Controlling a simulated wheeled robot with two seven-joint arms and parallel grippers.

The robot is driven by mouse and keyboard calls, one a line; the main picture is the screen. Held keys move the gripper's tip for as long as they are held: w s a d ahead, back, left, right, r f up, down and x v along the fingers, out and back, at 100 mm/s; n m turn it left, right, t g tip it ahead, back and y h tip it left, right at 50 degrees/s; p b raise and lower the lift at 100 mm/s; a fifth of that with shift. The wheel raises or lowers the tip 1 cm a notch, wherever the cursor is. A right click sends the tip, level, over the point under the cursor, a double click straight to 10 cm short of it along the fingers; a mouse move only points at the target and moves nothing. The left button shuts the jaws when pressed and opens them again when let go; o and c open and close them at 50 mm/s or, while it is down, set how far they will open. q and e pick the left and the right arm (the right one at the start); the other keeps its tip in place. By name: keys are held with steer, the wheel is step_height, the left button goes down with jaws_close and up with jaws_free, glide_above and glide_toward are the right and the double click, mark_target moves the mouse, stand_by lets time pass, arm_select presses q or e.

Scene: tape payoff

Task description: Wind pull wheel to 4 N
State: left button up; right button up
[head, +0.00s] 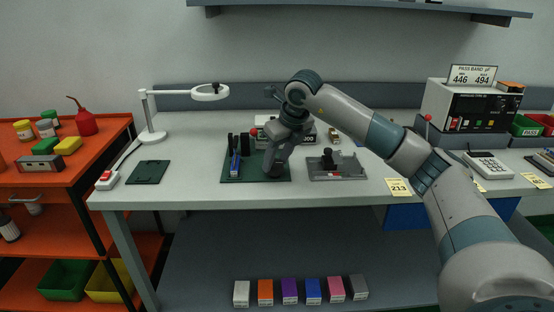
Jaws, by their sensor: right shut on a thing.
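My right gripper (273,169) reaches in from the right and points down over the right part of a dark green base plate (254,179) on the bench. It is shut on what seems to be the pull wheel, which the gripper and wrist almost wholly hide. A fixture with a blue strip and black uprights (235,160) stands on the plate's left part. My left gripper is not in view.
A grey fixture with a black knob (338,172) stands just right of the plate. A lamp (152,135) and dark green mat (148,172) are at the left. A black-fronted instrument (470,108) stands at the right. Bare bench (195,185) lies between mat and plate.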

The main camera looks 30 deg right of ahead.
steer(key=shift+m+h, duration=0.3)
steer(key=shift+m, duration=0.3)
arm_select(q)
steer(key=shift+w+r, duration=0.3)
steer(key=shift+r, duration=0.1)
arm_select(e)
steer(key=shift+m, duration=0.5)
steer(key=o, duration=1.1)
steer(key=shift+c, duration=0.2)
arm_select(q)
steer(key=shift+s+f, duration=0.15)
arm_select(e)
steer(key=shift+r, duration=0.15)
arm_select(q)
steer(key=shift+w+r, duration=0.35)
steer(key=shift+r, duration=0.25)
arm_select(e)
steer(key=v, duration=1.7)
steer(key=shift+a, duration=0.3)
